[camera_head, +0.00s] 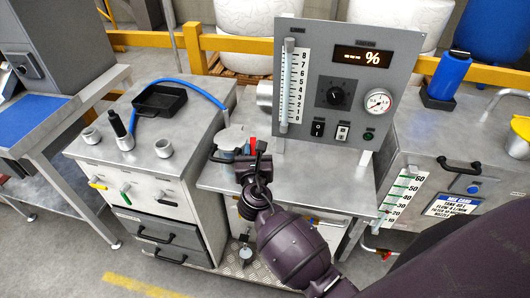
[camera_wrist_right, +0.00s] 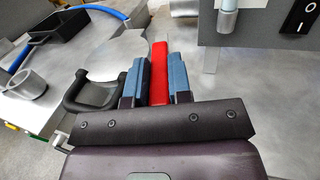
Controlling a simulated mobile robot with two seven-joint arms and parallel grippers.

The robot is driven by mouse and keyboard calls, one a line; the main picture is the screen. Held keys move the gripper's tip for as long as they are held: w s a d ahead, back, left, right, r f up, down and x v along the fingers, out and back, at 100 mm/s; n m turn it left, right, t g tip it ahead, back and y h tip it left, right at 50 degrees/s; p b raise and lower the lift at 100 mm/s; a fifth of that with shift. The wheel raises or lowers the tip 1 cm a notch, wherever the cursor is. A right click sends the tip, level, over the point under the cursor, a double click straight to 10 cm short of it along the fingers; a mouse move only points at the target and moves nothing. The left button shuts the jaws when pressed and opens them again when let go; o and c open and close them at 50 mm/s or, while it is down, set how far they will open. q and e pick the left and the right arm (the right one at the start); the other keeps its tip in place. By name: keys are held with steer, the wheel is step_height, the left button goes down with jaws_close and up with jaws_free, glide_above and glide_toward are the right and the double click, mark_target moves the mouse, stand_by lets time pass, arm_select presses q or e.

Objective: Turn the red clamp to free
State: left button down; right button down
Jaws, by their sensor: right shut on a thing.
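The red clamp (camera_head: 252,142) is a narrow red bar beside a round grey lid (camera_head: 232,136) on the middle metal bench. In the right wrist view the clamp (camera_wrist_right: 160,62) lies lengthwise between the two blue finger pads of my right gripper (camera_wrist_right: 160,85). The gripper is shut on it, and the pads hide its near sides. In the head view my right gripper (camera_head: 253,160) reaches the clamp from the front and covers its lower part. A black handle (camera_wrist_right: 92,95) sticks out at the left of the lid. My left gripper is not in view.
A control panel (camera_head: 345,85) with a gauge and switches stands right behind the clamp. The left cabinet (camera_head: 150,185) holds a black tray (camera_head: 160,100), a blue hose (camera_head: 200,90) and grey cups. A tank (camera_head: 440,165) stands at the right.

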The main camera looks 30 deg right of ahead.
steer(key=shift+w+a+m+g+h, duration=0.15)
steer(key=shift+a+m+g+h, duration=0.15)
steer(key=shift+m+g+h, duration=0.5)
steer(key=shift+h, duration=0.3)
steer(key=c, duration=1)
jaws_free()
steer(key=shift+c, duration=0.2)
steer(key=v, duration=1.1)
steer(key=shift+f+b, duration=0.2)
steer(key=shift+b, duration=0.2)
steer(key=shift+w, duration=0.1)
